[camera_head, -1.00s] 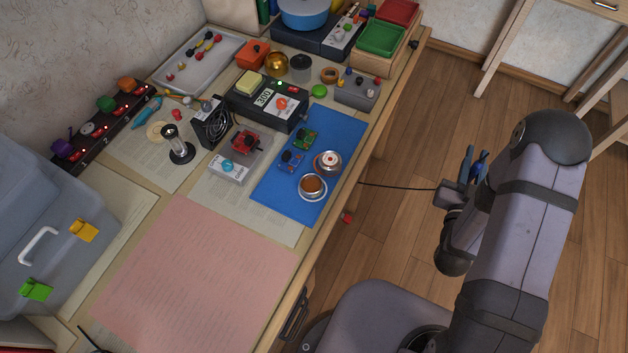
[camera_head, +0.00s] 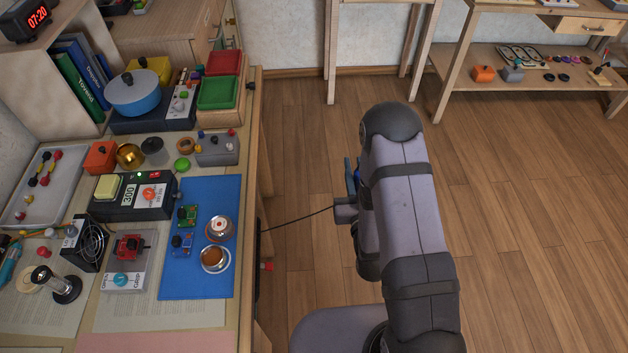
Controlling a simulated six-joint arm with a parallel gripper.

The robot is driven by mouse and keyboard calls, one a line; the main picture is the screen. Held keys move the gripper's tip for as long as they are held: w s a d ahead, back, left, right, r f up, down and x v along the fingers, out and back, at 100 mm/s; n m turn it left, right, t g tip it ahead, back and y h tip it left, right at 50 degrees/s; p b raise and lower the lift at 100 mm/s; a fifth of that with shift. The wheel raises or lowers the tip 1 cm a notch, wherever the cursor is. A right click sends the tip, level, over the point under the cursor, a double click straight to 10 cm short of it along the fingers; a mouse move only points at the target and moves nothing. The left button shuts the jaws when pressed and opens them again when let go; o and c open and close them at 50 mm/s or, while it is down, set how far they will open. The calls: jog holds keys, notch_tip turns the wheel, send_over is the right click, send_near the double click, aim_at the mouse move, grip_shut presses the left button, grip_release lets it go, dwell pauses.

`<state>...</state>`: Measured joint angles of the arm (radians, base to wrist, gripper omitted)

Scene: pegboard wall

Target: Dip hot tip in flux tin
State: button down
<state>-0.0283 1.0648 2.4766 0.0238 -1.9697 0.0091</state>
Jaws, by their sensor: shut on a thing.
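An open round tin with brown content (camera_head: 215,259), which looks like the flux tin, sits on the blue mat (camera_head: 195,285) near the table's right edge. A similar round item with a pale and copper top (camera_head: 219,229) stands just behind it. My gripper (camera_head: 352,178) is to the right of the table, over the floor, partly hidden behind my arm. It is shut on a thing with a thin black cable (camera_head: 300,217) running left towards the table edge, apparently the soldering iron. The tip is not visible.
Two small circuit boards (camera_head: 184,228) lie on the mat, left of the tins. A grey box with a red clamp (camera_head: 125,270) and a black fan (camera_head: 85,245) stand further left. Red and green trays (camera_head: 219,92) are at the back. Space between gripper and table is clear.

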jog(key=s+a+r+n+y+p, duration=0.15)
jog(key=a+r+p, duration=0.35)
jog(key=a, duration=0.5)
jog(key=s+a+r+n+y+p, duration=0.1)
jog(key=s+a+r+y+p, duration=0.1)
jog(key=a+r+p, duration=0.6)
jog(key=s+a+r+y+p, duration=0.1)
jog(key=s+a+r+p, duration=0.1)
jog(key=s+a, duration=0.5)
jog(key=s+a+r+p, duration=0.3)
jog(key=s+a+r, duration=0.1)
jog(key=s+a, duration=0.4)
jog(key=shift+a+r+n+g+y, duration=0.15)
jog(key=shift+r+n+g+y, duration=0.1)
jog(key=shift+n+g+y, duration=0.15)
jog(key=shift+f, duration=0.1)
jog(key=shift+f+b, duration=2)
jog(key=shift+f, duration=0.3)
jog(key=shift+f+b, duration=0.65)
jog(key=shift+r, duration=0.1)
